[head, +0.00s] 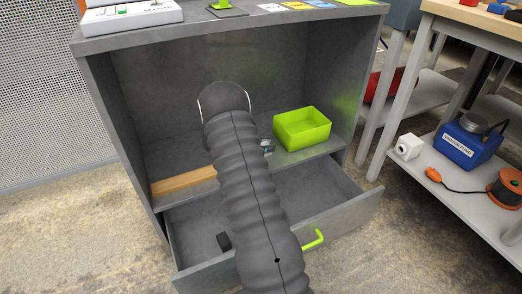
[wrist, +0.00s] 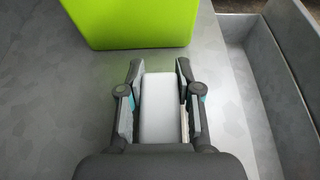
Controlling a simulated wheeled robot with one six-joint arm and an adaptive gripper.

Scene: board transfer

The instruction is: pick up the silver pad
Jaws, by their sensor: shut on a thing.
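The silver pad (wrist: 158,105) is a light grey rounded block between the two fingers of my gripper (wrist: 159,70) in the wrist view. The fingers are shut on its left and right sides. I cannot tell whether the pad touches the grey shelf (wrist: 85,85) below it or is slightly above it. In the head view my arm covers most of my gripper (head: 267,147); only a small part shows at the arm's right side, over the shelf. The pad is not clearly visible there.
A lime-green bin (head: 302,128) stands on the shelf, just beyond my fingertips in the wrist view. A wooden strip (head: 184,182) lies on the shelf to the left. The drawer (head: 335,207) below is open, with a small dark block (head: 224,241) inside. Cabinet walls enclose both sides.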

